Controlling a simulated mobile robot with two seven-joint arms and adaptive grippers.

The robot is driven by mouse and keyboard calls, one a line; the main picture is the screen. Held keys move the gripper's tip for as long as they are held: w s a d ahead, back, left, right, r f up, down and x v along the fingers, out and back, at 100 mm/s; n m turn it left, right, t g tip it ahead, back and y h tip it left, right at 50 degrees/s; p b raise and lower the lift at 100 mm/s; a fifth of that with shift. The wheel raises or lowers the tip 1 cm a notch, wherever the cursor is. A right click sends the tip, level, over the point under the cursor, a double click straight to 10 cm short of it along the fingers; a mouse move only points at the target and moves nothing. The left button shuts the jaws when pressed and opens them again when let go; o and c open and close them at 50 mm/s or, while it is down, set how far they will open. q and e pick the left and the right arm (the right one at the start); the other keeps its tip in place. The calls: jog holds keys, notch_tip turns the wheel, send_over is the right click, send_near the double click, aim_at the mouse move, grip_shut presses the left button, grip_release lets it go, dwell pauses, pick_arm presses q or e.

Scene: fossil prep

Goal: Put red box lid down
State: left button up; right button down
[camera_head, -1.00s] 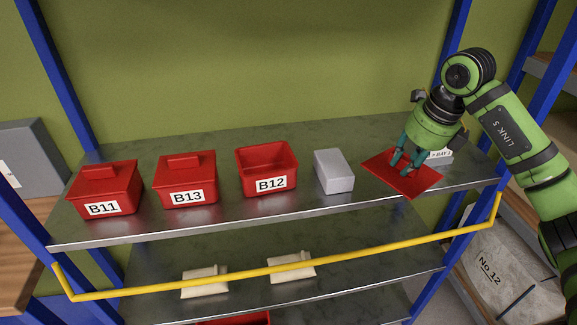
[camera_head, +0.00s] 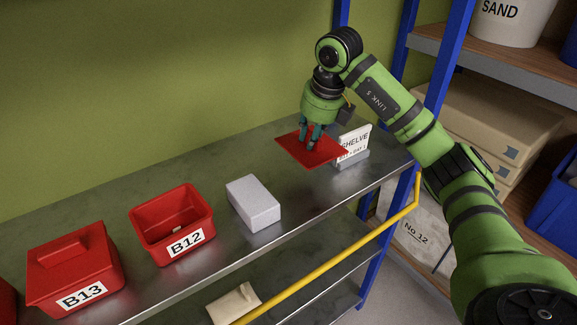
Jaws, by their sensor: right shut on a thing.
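The red box lid (camera_head: 293,148) is a flat red plate at the right end of the top metal shelf. My right gripper (camera_head: 312,143) points down over it and is shut on it, with the teal fingers at the middle of the lid. The lid looks level and low over the shelf; I cannot tell whether it touches the surface. The open red box B12 (camera_head: 147,234) stands to the left without a lid, with a small pale thing inside. My left gripper is not in view.
A pale grey block (camera_head: 254,204) stands between box B12 and the lid. The lidded red box B13 (camera_head: 75,270) is at the left. A white sign (camera_head: 355,144) stands just right of the lid. A yellow rail (camera_head: 330,258) runs along the front.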

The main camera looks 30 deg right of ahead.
notch_tip(320, 180, down, 3)
jog(key=shift+r+p, duration=0.1)
jog(key=shift+p, duration=0.25)
notch_tip(320, 180, down, 4)
jog(key=shift+f+p, duration=0.2)
jog(key=shift+p, duration=0.5)
jog(key=shift+w+f, duration=0.1)
jog(key=shift+f, duration=0.5)
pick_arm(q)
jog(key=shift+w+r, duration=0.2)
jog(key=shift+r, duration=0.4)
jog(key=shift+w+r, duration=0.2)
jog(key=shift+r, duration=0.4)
pick_arm(e)
jog(key=c, duration=1)
grip_release()
